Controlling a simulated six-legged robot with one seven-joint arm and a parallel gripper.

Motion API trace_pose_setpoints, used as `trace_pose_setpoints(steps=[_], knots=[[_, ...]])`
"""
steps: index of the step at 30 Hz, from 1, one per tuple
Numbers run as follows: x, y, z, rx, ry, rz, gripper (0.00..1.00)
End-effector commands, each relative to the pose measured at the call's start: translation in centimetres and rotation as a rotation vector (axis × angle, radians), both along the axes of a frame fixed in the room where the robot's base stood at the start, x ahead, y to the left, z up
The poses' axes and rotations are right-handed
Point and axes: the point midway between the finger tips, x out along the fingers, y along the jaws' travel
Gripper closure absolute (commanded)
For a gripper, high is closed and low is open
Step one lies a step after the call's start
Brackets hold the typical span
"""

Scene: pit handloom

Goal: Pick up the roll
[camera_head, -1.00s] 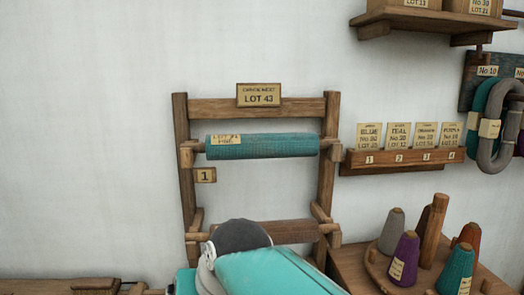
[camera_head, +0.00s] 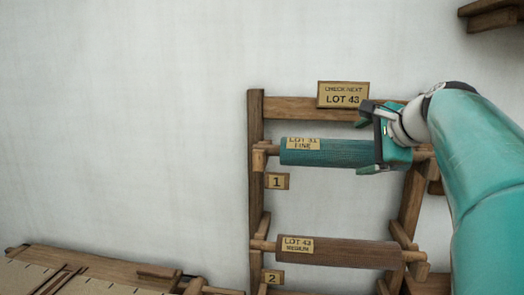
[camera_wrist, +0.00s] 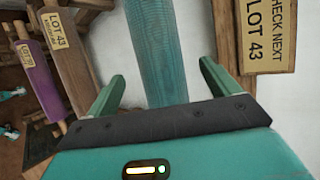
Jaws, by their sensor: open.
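A teal roll (camera_head: 335,152) labelled LOT 31 FINE lies across the upper pegs of a wooden rack, beside tag 1. A brown roll (camera_head: 345,252) labelled LOT 43 MEDIUM lies below it, near tag 2. A sign (camera_head: 343,95) on top reads CHECK NEXT LOT 43. My gripper (camera_head: 371,145) is open at the right end of the teal roll and hides that end. In the wrist view the teal roll (camera_wrist: 155,45) runs between my two fingers, with gaps on both sides; I cannot tell how deep it sits. The brown roll (camera_wrist: 75,70) shows at left.
The rack's left post (camera_head: 256,190) and top bar (camera_head: 290,108) frame the rolls. A purple roll (camera_wrist: 40,85) shows at far left in the wrist view. A wooden shelf (camera_head: 490,17) is at upper right. A loom part (camera_head: 100,265) is at lower left. The wall left of the rack is bare.

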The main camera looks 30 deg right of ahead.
Motion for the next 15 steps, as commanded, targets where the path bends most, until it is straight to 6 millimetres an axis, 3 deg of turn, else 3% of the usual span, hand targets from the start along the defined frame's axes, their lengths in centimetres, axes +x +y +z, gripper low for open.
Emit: trace_pose_setpoints(steps=[8,15], knots=[[1.9,-0.2,-1.2,0.0,0.001,0.0,0.12],[5.0,-0.5,-3.0,0.0,0.002,0.0,0.12]])
